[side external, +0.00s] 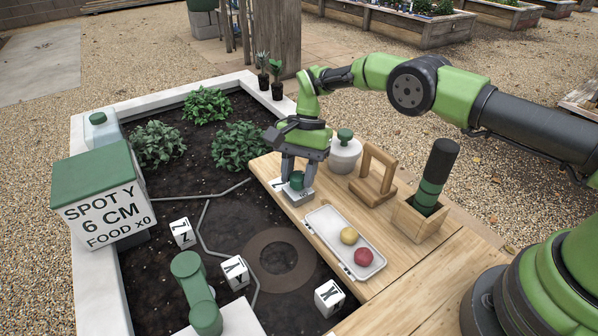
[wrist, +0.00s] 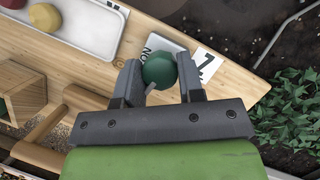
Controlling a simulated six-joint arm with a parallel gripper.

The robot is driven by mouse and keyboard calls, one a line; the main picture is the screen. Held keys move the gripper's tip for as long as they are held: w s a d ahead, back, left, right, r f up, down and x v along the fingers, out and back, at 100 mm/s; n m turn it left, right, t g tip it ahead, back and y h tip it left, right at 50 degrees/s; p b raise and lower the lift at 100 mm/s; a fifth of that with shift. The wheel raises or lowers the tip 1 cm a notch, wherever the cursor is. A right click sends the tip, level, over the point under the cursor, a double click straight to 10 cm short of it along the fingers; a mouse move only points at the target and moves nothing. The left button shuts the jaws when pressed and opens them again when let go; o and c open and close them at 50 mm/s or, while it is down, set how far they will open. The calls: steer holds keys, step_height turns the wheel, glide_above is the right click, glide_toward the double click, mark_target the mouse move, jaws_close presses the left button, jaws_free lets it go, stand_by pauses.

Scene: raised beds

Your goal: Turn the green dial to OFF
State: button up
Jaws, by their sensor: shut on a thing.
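The green dial (side external: 297,179) sits on a small light-grey base plate (side external: 293,198) near the left edge of the wooden bench. My gripper (side external: 298,176) points down over it, with one finger on each side. In the wrist view my gripper (wrist: 160,66) is shut on the round green dial (wrist: 159,71). A short pale pointer shows at the dial's lower side there, toward my gripper's body. Lettering that seems to read ON upside down lies on the plate (wrist: 164,45) beside the dial. No OFF mark can be made out.
A white tray (side external: 319,222) holds a yellow and a red ball. A lidded white jar (side external: 345,157), a wooden handle frame (side external: 374,177) and a wooden box (side external: 417,219) with a dark cylinder stand close by. A white card (wrist: 207,66) lies against the plate. Soil and plants lie left.

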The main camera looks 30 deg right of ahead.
stand_by(0.4)
steer(key=o, duration=0.9)
steer(key=shift+w+d+r, duration=0.15)
steer(key=shift+r, duration=0.35)
step_height(320, 180, up, 9)
steer(key=shift+w+d, duration=0.2)
steer(key=shift+d, duration=0.1)
